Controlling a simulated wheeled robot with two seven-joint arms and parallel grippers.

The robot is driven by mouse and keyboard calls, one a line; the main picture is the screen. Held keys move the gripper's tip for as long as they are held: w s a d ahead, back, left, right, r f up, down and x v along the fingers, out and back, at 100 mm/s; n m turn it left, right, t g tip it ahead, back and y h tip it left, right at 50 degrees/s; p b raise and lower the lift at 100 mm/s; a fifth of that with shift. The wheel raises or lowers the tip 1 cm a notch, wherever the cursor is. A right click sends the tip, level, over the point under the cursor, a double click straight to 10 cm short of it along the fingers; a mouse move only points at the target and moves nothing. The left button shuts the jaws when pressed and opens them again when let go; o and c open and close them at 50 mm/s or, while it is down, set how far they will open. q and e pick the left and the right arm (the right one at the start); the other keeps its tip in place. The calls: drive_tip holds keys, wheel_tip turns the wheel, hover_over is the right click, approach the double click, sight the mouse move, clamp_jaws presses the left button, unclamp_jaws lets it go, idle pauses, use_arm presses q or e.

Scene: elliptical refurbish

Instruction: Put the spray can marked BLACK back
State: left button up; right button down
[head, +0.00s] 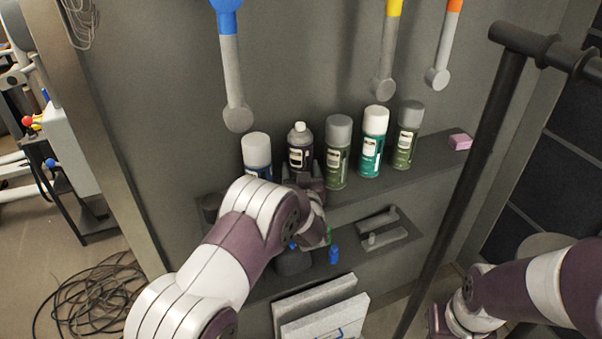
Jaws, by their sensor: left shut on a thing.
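A dark spray can (300,146) with a pale nozzle top and a light label stands upright in the row on the upper shelf (400,183); its label is too small to read. My left gripper (304,177) is shut on its lower part from the front, hiding its base, so I cannot tell whether it touches the shelf. Next to it are a white-capped blue can (257,152) on the left and a grey-capped green can (338,152) on the right. My right arm is at the lower right; its gripper (437,320) is partly hidden at the bottom edge.
A white-capped teal can (373,142) and an olive can (407,136) stand further right, then a pink block (460,141). A lower shelf holds a small blue item (334,254) and grey tools (382,228). A dark upright pole (470,190) stands in front on the right.

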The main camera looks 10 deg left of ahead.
use_arm(q)
drive_tip(key=shift+f, duration=0.9)
drive_tip(key=shift+w+f, duration=0.1)
drive_tip(key=shift+f, duration=0.1)
drive_tip(key=shift+f, duration=0.1)
drive_tip(key=o, duration=1.5)
drive_tip(key=shift+o, duration=0.2)
